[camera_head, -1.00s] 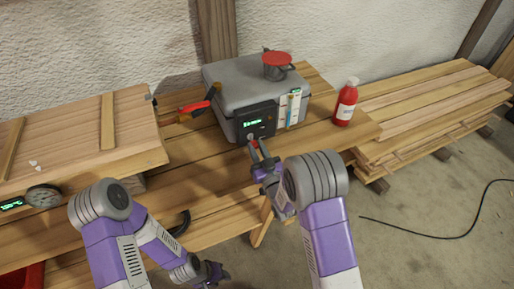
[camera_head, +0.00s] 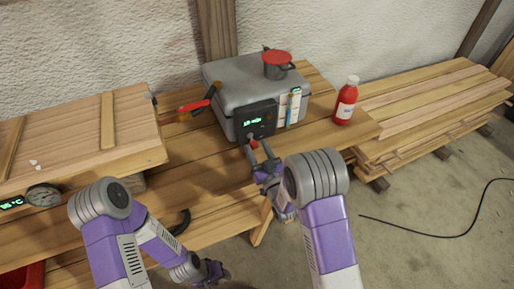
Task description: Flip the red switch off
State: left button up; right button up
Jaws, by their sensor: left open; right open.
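A small red switch (camera_head: 253,143) shows at the lower front of the dark control box (camera_head: 256,119), which has a lit green display. The box is on the front of the grey case (camera_head: 240,85) on the bench. My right gripper (camera_head: 261,150) is open, its fingertips right at the switch and just below the box. I cannot tell whether they touch it, nor which way the switch is set. My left gripper (camera_head: 217,271) is open and low in front of the bench, far from the switch.
A pot with a red lid (camera_head: 277,66) stands on the case. Red-handled pliers (camera_head: 194,106) lie left of it, and a red bottle (camera_head: 346,101) stands to the right. A dial gauge (camera_head: 43,196) sits at far left. Stacked planks (camera_head: 430,105) lie at right.

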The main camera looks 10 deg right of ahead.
jog(key=v, duration=0.7)
jog(key=shift+p, duration=0.3)
